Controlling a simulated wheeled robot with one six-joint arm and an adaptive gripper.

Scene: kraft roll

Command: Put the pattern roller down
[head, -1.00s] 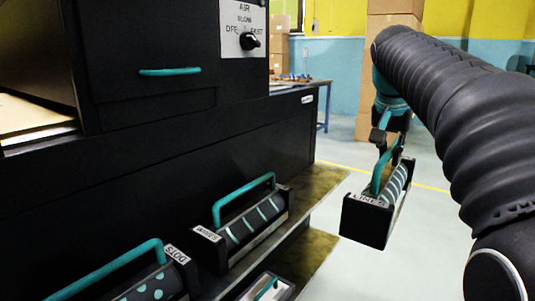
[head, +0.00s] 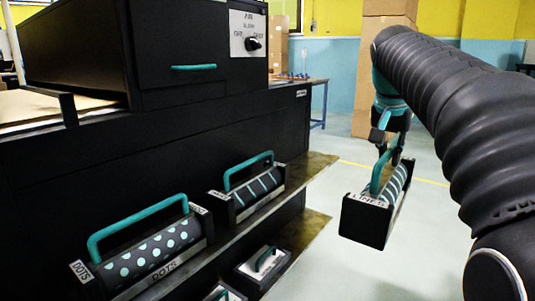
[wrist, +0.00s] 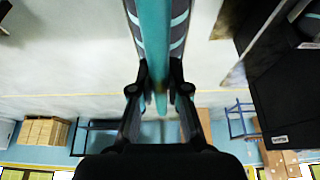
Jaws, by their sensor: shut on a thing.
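My gripper (head: 388,150) is shut on the teal handle of the pattern roller (head: 368,217). The roller sits in a black frame with a "LINES" label and has light stripes. It hangs in the air, to the right of the shelf and clear of it. In the wrist view, the gripper's two fingers (wrist: 160,92) close on both sides of the teal handle, with the striped roller (wrist: 178,20) behind it. The upper shelf (head: 312,167) of the black machine holds a dots roller (head: 150,255) and a smaller striped roller (head: 258,192). The right end of this shelf is bare.
The black machine (head: 60,170) with a dial panel (head: 248,42) fills the left. Cardboard boxes (head: 372,60) and a blue-legged table (head: 305,82) stand at the back. The floor on the right is open.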

